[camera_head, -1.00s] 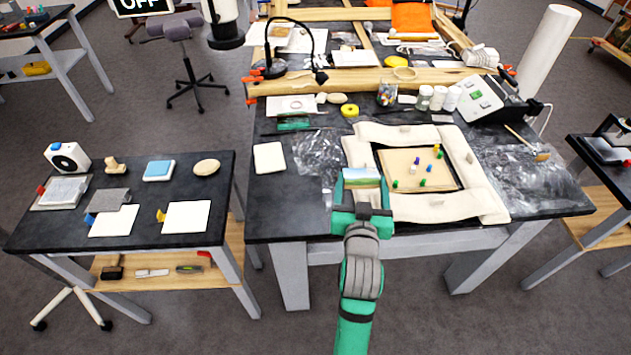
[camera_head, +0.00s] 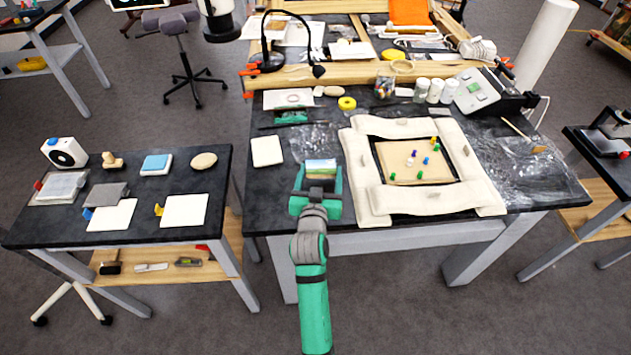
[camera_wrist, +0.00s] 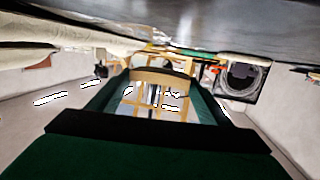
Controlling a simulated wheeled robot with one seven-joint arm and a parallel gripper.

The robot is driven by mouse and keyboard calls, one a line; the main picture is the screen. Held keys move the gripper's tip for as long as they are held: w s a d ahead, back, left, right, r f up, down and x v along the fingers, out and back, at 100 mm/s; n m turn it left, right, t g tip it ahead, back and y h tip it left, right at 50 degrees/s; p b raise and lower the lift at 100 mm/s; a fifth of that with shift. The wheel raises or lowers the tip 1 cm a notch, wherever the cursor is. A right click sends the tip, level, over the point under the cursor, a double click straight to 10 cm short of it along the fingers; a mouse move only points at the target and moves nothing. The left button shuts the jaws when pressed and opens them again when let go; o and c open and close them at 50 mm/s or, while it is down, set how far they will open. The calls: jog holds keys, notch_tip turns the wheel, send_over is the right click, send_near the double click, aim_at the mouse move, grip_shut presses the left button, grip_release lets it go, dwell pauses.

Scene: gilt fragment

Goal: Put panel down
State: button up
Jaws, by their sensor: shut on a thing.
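The panel (camera_head: 321,166) is a small piece with a blue and green landscape picture on it. My green gripper (camera_head: 319,178) is shut on it at the front left of the dark main bench (camera_head: 292,208), left of the cream padded frame. The jaws hide the panel's lower part. I cannot tell whether the panel touches the bench top.
The cream padded frame (camera_head: 366,208) surrounds a tan board (camera_head: 397,173) with several coloured pins. A white square pad (camera_head: 267,151) lies left of my gripper. Crumpled clear film (camera_head: 312,138) lies behind it. A side table (camera_head: 142,223) stands at left.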

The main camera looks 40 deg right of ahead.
aim_at(315, 182)
jog(key=shift+w+a+f, duration=0.15)
jog(key=shift+w+f, duration=0.5)
jog(key=shift+f, duration=0.05)
jog(key=shift+w+a+f, duration=0.1)
jog(key=shift+w+f, duration=0.05)
jog(key=shift+f, duration=0.7)
jog(key=shift+w+f, duration=0.1)
jog(key=shift+f, duration=0.7)
jog(key=shift+f, duration=0.15)
jog(key=o, duration=1)
jog(key=shift+o, duration=0.2)
